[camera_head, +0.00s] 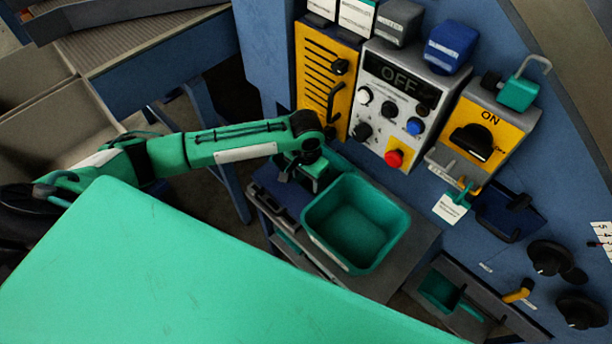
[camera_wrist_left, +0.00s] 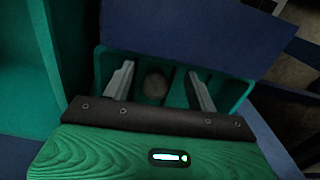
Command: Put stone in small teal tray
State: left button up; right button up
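My left gripper (camera_head: 308,180) reaches in from the left and points down beside the large teal bin (camera_head: 318,238). In the left wrist view its two fingers (camera_wrist_left: 160,72) are spread apart. A brownish, rounded stone (camera_wrist_left: 155,85) lies between them, with a gap on each side. The stone is inside a small teal tray (camera_wrist_left: 236,90), whose rim shows around the fingers. In the head view the arm and gripper hide the stone and most of that tray. My right gripper is in neither view.
The large teal bin looks empty and stands just right of the gripper on a grey stand (camera_head: 412,250). Behind it is a blue machine panel with a yellow vent plate (camera_head: 313,62), an OFF control box (camera_head: 385,105) and a yellow ON switch (camera_head: 488,140).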

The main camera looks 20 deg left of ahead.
pick_arm(q)
jog(key=shift+r, duration=0.15)
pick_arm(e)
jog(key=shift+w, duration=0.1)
pick_arm(q)
notch_tip(320, 180, up, 13)
jog(key=shift+f, duration=0.2)
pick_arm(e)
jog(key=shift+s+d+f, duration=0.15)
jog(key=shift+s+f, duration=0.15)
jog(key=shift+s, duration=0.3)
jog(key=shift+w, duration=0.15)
